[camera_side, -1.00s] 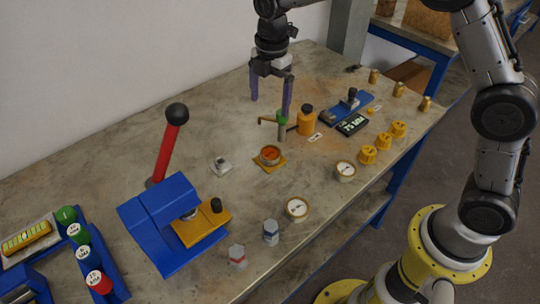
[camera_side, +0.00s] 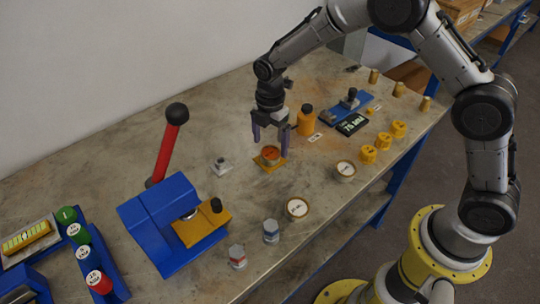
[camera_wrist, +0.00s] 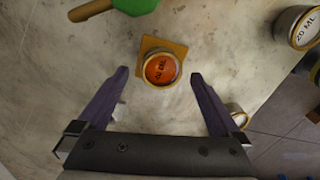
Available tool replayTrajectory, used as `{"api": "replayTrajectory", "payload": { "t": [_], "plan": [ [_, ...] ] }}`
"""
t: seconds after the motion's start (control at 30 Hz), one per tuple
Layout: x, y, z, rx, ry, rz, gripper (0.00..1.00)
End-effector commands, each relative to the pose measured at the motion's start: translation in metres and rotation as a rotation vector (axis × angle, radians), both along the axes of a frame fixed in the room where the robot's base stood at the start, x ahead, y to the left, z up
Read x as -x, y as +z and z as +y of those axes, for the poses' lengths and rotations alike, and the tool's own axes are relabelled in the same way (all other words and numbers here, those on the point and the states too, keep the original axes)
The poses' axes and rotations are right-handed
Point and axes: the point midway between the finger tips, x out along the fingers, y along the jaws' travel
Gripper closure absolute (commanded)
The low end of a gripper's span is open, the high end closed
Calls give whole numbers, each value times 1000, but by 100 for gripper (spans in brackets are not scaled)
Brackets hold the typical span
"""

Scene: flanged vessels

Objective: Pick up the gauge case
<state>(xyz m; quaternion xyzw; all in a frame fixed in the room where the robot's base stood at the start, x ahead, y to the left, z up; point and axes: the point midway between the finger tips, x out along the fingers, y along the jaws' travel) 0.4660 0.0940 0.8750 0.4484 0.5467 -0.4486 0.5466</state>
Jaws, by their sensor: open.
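A round brass-rimmed case with an orange face and dark lettering (camera_side: 270,154) sits on a square orange-tan plate (camera_side: 280,165) on the bench. It also shows in the wrist view (camera_wrist: 161,69) on its plate (camera_wrist: 150,43). Two similar round cases with white faces stand nearby, one towards the front (camera_side: 297,208) and one to the right (camera_side: 345,170). Which of them is the gauge case I cannot tell for sure. My gripper (camera_side: 270,149) is open and points down at the orange-faced case. In the wrist view my fingertips (camera_wrist: 158,76) stand either side of it, with nothing between them gripped.
A green part with a brass lever (camera_wrist: 135,5) is close behind the plate. A blue press (camera_side: 170,220) with a red lever is at left. Yellow knobs (camera_side: 383,142) lie right. Bare bench lies front of the plate.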

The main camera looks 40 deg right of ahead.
Motion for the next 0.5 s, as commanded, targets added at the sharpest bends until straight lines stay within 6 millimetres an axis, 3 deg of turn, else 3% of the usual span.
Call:
{"api": "replayTrajectory", "payload": {
  "t": [0.2,0.47,0.5],
  "plan": [
    [1,-24,0,0,0,2,0],
    [1,-26,0,0,0,0,0],
    [1,-26,0,0,0,0,7]
  ]
}}
